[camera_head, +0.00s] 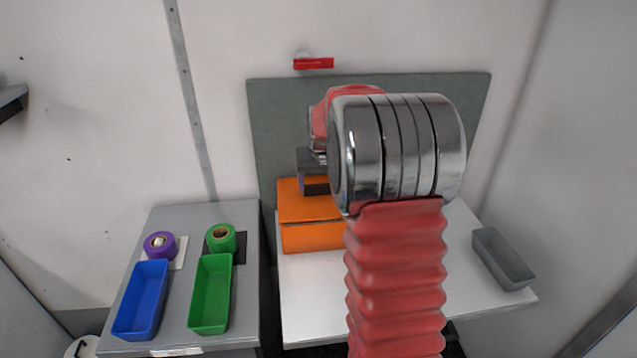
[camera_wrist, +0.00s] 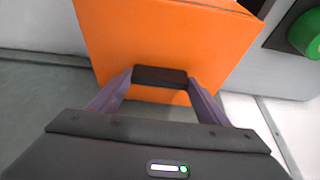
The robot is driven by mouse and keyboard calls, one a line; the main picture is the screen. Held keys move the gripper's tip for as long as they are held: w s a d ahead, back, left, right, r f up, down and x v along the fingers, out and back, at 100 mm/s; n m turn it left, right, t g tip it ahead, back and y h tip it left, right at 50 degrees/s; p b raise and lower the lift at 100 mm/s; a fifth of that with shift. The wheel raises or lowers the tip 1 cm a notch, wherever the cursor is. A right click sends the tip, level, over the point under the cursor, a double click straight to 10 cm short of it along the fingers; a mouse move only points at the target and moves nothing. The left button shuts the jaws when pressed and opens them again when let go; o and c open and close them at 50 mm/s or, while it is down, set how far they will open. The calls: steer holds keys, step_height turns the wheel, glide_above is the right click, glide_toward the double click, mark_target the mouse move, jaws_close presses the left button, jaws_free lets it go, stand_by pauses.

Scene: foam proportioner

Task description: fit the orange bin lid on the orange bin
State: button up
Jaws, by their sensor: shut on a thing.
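The orange bin lid (camera_head: 300,208) lies over the orange bin (camera_head: 313,238) on the white table, with a thin dark line between them. Whether it sits fully down on the rim I cannot tell. In the wrist view the lid (camera_wrist: 130,35) fills the upper middle, with a dark block-shaped handle (camera_wrist: 160,77) on it. My gripper (camera_wrist: 160,78) has its purple fingers on either side of this handle, shut on it. In the head view my gripper (camera_head: 313,181) is partly hidden behind my wrist, which also covers the right part of the bin and lid.
A grey tray (camera_head: 503,258) stands on the right of the white table (camera_head: 400,325). A grey-green panel (camera_head: 275,125) rises behind. On the left grey table are a blue bin (camera_head: 141,300), a green bin (camera_head: 210,293), a purple roll (camera_head: 160,245) and a green roll (camera_head: 221,239).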

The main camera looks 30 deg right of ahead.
steer(key=o, duration=1.4)
steer(key=shift+o, duration=0.2)
steer(key=shift+r, duration=0.15)
steer(key=shift+r, duration=0.25)
steer(key=v, duration=1.2)
steer(key=shift+r, duration=0.2)
steer(key=shift+a, duration=0.1)
steer(key=s+a+n+t+y, duration=0.1)
steer(key=s+a+n, duration=0.3)
steer(key=s+a, duration=1.6)
steer(key=s+a+f+n+y, duration=0.1)
steer(key=s+a+f, duration=0.3)
steer(key=s+a, duration=0.2)
steer(key=shift+s+a+t, duration=0.3)
steer(key=shift+a, duration=0.35)
